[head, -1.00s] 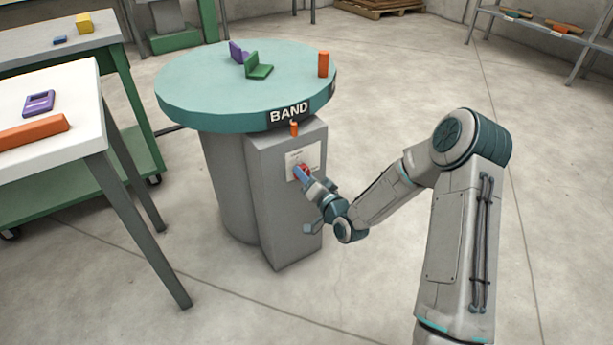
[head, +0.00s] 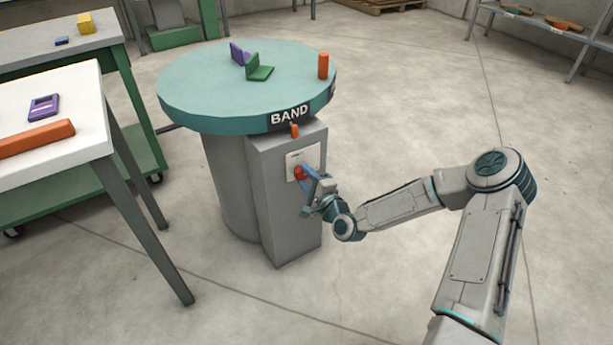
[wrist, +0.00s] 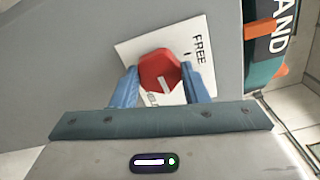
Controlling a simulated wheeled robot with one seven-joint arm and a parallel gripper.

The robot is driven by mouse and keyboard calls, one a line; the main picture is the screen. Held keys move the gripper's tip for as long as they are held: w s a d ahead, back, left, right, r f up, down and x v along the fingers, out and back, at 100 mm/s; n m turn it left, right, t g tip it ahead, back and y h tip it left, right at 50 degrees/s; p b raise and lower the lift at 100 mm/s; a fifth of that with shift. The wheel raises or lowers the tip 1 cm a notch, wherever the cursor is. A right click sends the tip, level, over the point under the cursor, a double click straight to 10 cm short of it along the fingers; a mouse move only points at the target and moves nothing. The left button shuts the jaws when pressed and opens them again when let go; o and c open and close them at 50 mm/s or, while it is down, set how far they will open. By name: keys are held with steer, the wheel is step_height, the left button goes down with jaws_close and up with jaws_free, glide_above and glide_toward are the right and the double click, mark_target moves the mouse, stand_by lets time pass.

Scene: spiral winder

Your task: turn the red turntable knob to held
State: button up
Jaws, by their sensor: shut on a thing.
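The red knob (wrist: 160,66) sits on a white plate (wrist: 133,48) with the word FREE beside it. A second label at the plate's lower part is mostly hidden by the knob and my fingers. The knob carries a white pointer line on its face, slanting toward my gripper's side. The knob also shows in the head view (head: 299,173) on the grey pedestal under the turntable (head: 205,85). My gripper (wrist: 161,75) has its blue fingers on either side of the knob, shut on it.
An orange peg (head: 294,130) sticks out below the BAND sign (head: 289,115), just above the plate. Purple, green and orange pieces stand on the turntable. A white table (head: 85,140) is at left.

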steer(key=m, duration=0.6)
steer(key=shift+m, duration=0.3)
steer(key=shift+r, duration=0.1)
stand_by(0.3)
steer(key=o, duration=1)
steer(key=shift+a, duration=0.1)
steer(key=shift+c, duration=0.2)
steer(key=shift+s, duration=0.1)
steer(key=shift+s+d, duration=0.25)
steer(key=shift+d, duration=0.1)
steer(key=p+v, duration=0.3)
steer(key=v, duration=1)
